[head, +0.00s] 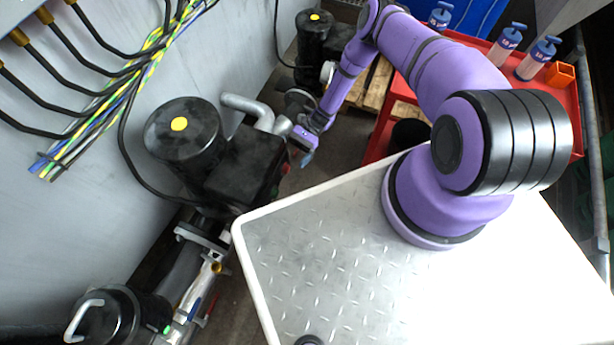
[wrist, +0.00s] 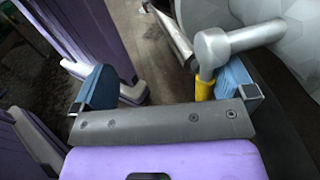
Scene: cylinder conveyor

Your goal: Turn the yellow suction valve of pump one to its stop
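My gripper (head: 305,147) hangs beside the grey pipework of the pump with the yellow-dotted black motor (head: 183,137). In the wrist view its two blue fingertips (wrist: 166,86) are wide apart. A short yellow piece (wrist: 204,89), which looks like the valve handle, shows below a grey pipe tee (wrist: 212,48). It lies between the fingers, close to the right fingertip, with a wide gap to the left one. I cannot tell whether it touches. The head view does not show this yellow piece; my wrist hides that spot.
A white-edged deck with tread plate (head: 330,250) fills the front. A red cart (head: 553,110) with pump bottles (head: 507,43) and an orange box (head: 560,75) stands right. Another black pump (head: 313,38) stands behind.

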